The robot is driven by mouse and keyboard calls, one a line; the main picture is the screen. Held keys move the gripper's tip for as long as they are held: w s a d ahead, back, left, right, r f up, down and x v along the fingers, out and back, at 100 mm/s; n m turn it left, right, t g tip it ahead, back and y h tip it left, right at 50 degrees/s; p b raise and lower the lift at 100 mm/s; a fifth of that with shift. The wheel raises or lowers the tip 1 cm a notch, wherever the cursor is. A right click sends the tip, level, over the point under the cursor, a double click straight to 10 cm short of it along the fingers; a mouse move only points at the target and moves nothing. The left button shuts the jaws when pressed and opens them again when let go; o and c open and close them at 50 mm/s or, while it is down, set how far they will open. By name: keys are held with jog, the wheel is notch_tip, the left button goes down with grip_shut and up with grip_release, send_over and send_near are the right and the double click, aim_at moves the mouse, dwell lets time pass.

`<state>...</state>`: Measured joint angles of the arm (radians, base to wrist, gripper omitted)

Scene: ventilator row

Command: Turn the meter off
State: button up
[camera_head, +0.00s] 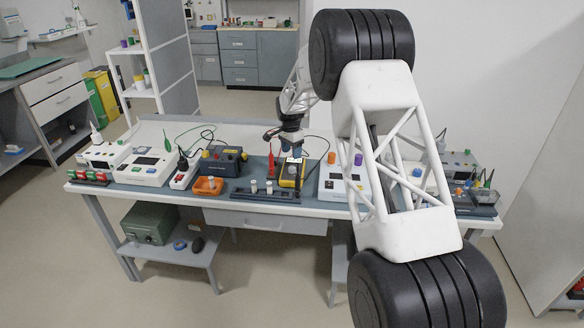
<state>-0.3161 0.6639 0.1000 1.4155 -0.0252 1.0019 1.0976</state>
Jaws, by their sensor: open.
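A small yellow-and-dark handheld meter (290,181) lies on the blue-grey mat of the bench, near the middle. My gripper (294,156) is open and points down at the meter's upper end. It covers part of the meter's face, so the dial or switch and its setting cannot be made out. At this size I cannot tell whether the fingertips touch the meter.
A red probe (271,164) stands left of the meter, and a dark rack (265,194) lies in front. Another white device (335,182) is close on the right.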

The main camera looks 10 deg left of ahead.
aim_at(292, 168)
jog(key=shift+s+d+f, duration=0.1)
jog(key=shift+d+f, duration=0.05)
jog(key=shift+f, duration=3.65)
jog(key=shift+c, duration=0.4)
jog(key=c, duration=0.9)
jog(key=shift+o, duration=0.2)
